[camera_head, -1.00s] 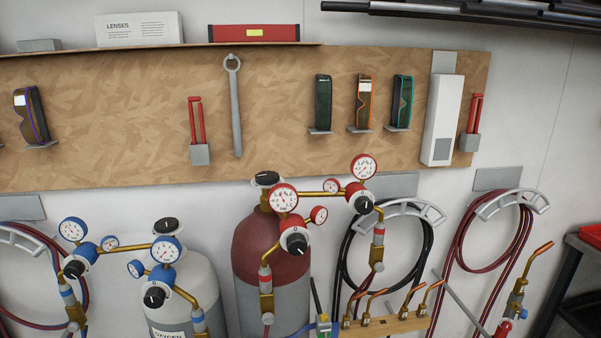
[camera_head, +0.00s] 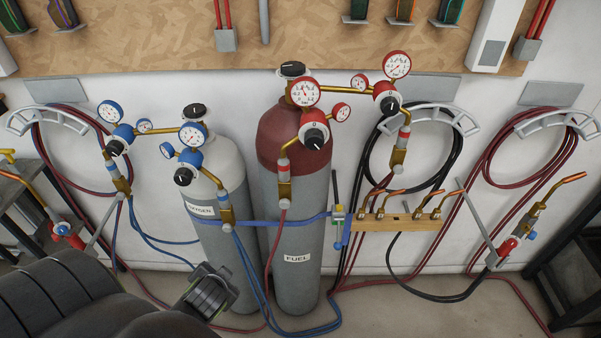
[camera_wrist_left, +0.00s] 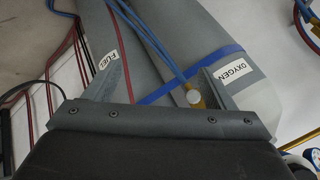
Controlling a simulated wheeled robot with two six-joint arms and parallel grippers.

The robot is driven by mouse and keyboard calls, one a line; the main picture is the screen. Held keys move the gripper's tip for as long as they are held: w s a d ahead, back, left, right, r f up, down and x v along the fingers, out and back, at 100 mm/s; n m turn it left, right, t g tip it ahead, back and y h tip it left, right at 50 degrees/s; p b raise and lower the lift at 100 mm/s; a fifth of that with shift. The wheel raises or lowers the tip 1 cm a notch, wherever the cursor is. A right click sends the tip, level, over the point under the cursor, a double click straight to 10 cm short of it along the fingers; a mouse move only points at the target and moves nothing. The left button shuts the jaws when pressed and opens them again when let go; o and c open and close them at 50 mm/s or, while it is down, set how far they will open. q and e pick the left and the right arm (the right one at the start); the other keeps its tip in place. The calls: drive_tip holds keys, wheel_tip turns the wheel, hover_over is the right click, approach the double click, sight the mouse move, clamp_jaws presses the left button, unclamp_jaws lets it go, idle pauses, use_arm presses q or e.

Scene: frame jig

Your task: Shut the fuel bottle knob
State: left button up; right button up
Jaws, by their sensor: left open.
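The fuel bottle (camera_head: 297,225) is a grey cylinder with a dark red shoulder and a "FUEL" label. Its black top knob (camera_head: 292,70) sits at the top, behind a red-rimmed gauge. The fuel bottle also shows in the left wrist view (camera_wrist_left: 118,38), but its knob does not. My left gripper (camera_head: 210,290) is low in front of the bottles, well below the knob. In the left wrist view its two fingers stand apart and the gripper (camera_wrist_left: 160,82) is open, with nothing held. My right gripper is not in view.
The oxygen bottle (camera_head: 222,240) stands left of the fuel bottle, with blue gauges and its own black top knob (camera_head: 194,112). A blue strap (camera_head: 262,226) crosses both bottles. Hoses hang around them. A wooden torch rack (camera_head: 400,220) is at the right.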

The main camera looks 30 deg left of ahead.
sight(294, 64)
use_arm(q)
drive_tip(key=w+a+r+m+t+y, duration=0.2)
drive_tip(key=w+a+r, duration=0.1)
drive_tip(key=r, duration=0.4)
drive_tip(key=w+a+r+m+t+y, duration=0.1)
drive_tip(key=w+a+r+t+y, duration=0.2)
drive_tip(key=r, duration=0.4)
drive_tip(key=w+d+r+m+t+h, duration=0.1)
drive_tip(key=w+r+m+t+h, duration=0.55)
drive_tip(key=r+m, duration=0.45)
drive_tip(key=w+r+m+t+h, duration=0.5)
drive_tip(key=w+r+m, duration=0.3)
drive_tip(key=r+m, duration=0.35)
drive_tip(key=w+m+g+h, duration=0.1)
drive_tip(key=w+m, duration=0.3)
drive_tip(key=w, duration=0.2)
drive_tip(key=w+d+r+m+g+h, duration=0.1)
drive_tip(key=w+m+g, duration=0.1)
drive_tip(key=w+m, duration=0.2)
drive_tip(key=w+r+m+g+h, duration=0.1)
drive_tip(key=w+m, duration=0.3)
drive_tip(key=w, duration=0.6)
drive_tip(key=shift+d+g+b, duration=0.25)
drive_tip(key=shift+d+b, duration=0.05)
drive_tip(key=shift+b, duration=0.05)
drive_tip(key=shift+x, duration=0.85)
drive_tip(key=shift+f, duration=0.15)
